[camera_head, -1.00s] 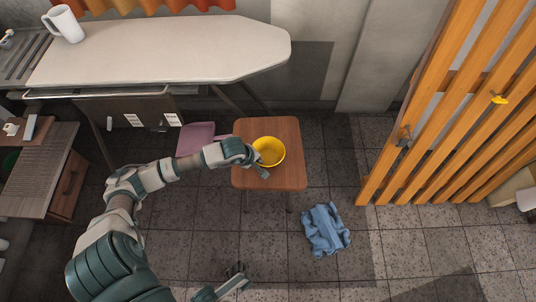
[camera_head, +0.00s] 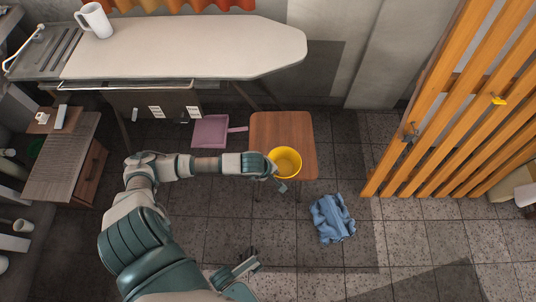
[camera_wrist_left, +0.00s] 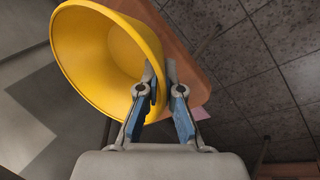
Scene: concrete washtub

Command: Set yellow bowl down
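The yellow bowl (camera_head: 285,162) is at the front part of a small wooden stool's top (camera_head: 283,130). My left gripper (camera_head: 277,174) comes in from the left and holds the bowl at its near left side. In the left wrist view the bowl (camera_wrist_left: 95,55) fills the upper left, with its open mouth seen at an angle. The left gripper's fingers (camera_wrist_left: 157,85) are closed about the bowl's wall. The stool top shows behind the bowl; whether the bowl touches it I cannot tell. My right gripper (camera_head: 245,268) is low in the head view, away from the stool, its fingers unclear.
A blue cloth (camera_head: 332,218) lies on the tiled floor right of the stool. A pink dustpan (camera_head: 211,131) lies to its left. An ironing board (camera_head: 190,45) with a white mug stands behind. An orange slatted screen (camera_head: 440,110) stands at right.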

